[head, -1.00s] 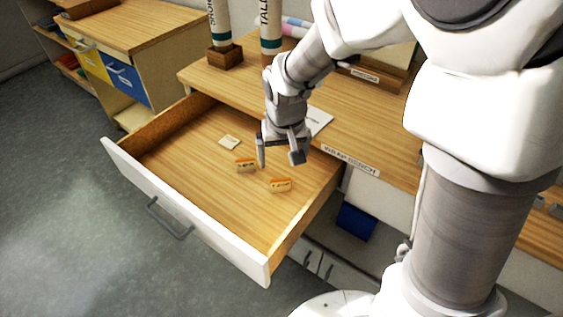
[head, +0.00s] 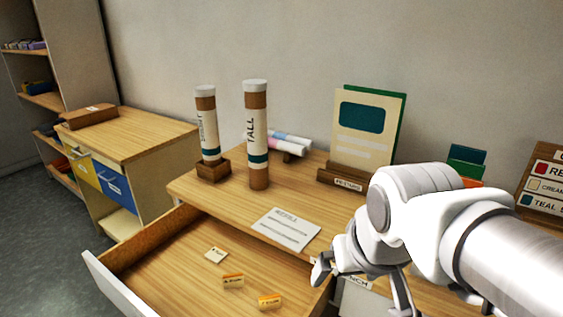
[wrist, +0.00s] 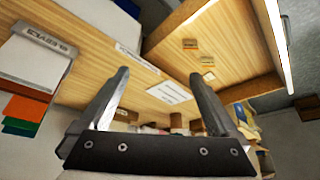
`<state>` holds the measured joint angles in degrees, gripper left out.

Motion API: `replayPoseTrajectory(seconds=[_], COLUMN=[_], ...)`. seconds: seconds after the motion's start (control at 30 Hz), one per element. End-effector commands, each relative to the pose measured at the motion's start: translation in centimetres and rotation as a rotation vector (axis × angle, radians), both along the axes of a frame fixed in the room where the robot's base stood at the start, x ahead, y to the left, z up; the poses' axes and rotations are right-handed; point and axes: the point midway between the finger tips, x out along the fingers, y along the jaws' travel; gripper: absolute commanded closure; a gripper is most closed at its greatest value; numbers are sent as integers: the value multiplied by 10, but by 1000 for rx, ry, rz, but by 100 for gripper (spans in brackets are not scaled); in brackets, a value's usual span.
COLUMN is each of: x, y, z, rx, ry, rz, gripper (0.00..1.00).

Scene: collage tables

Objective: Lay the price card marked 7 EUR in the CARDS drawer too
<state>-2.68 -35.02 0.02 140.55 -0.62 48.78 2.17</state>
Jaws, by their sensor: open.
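The open drawer (head: 180,268) has a wooden floor and a white front. The wrist view also shows the drawer (wrist: 235,45) and small cards (wrist: 190,44) at upper right. My gripper (head: 360,286) is at the bench's front, right of the drawer. In the wrist view my gripper (wrist: 160,80) has its fingers wide apart with nothing between them. No drawer label is legible, and I cannot tell which card is marked 7 EUR.
On the bench (head: 220,197) stand a short tube (head: 208,125), a tall tube (head: 257,135), a REFILL sheet (head: 286,228) and a board in a wooden stand (head: 367,130). A colour-label rack (head: 545,190) is at far right. A side cabinet (head: 140,140) stands at left.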

Motion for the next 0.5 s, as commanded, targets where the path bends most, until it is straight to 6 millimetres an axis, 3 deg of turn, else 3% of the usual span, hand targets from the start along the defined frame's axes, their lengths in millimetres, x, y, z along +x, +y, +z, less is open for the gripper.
replayPoseTrajectory(seconds=[0.2, 0.5], x=[-27, -29], y=[-10, -10], z=[7, 8], rx=[-5, -6], ry=[-40, -43], rz=[-15, -16], gripper=[3, 3])
